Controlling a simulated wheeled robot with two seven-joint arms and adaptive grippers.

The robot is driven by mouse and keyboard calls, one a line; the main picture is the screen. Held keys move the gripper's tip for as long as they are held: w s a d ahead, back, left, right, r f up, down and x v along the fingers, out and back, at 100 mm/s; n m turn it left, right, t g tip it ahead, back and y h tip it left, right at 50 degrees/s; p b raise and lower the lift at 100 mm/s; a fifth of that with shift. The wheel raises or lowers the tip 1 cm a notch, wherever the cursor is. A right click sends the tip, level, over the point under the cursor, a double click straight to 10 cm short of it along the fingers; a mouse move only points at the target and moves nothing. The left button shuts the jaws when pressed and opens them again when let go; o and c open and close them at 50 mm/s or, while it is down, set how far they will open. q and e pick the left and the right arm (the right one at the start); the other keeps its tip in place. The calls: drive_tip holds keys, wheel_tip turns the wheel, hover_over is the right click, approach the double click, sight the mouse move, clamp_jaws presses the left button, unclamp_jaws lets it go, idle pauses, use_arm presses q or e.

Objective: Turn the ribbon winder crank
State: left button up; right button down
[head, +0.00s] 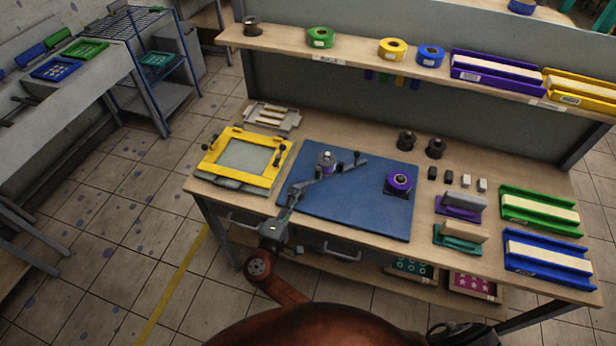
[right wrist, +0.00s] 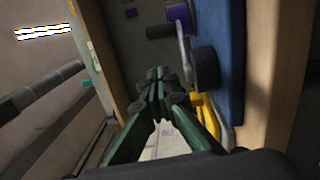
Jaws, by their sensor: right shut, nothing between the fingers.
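The ribbon winder (head: 326,161) stands on the blue mat (head: 345,207), with a grey crank bar across it. A dark upright crank handle (head: 357,157) is at the bar's right end. In the right wrist view the handle (right wrist: 158,32) appears as a dark cylinder beyond the fingertips. My right gripper (head: 297,192) is at the mat's left part, short of the winder. Its fingertips (right wrist: 158,74) are together with nothing between them, apart from the handle. The winder's dark base (right wrist: 207,67) is right of the fingers in the wrist view. My left gripper is not in view.
A purple ribbon spool (head: 398,182) stands on the mat's right side. A yellow frame (head: 273,170) lies left of the mat. Two dark spools (head: 406,140) stand behind it. Green (head: 539,210) and blue (head: 549,255) trays fill the table's right end. A shelf (head: 350,60) runs above the back.

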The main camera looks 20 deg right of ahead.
drive_tip(key=shift+d+f+m+g, duration=0.15)
drive_tip(key=shift+d+m+g, duration=0.25)
drive_tip(key=shift+m, duration=0.1)
drive_tip(key=shift+d+h, duration=0.15)
drive_tip(key=shift+h, duration=0.15)
drive_tip(key=x, duration=0.9)
drive_tip(key=shift+w+d+f+p, duration=0.15)
drive_tip(key=shift+w+d+p, duration=0.05)
drive_tip(key=shift+d+p, duration=0.1)
drive_tip(key=shift+s+g, duration=0.1)
drive_tip(key=shift+g, duration=0.3)
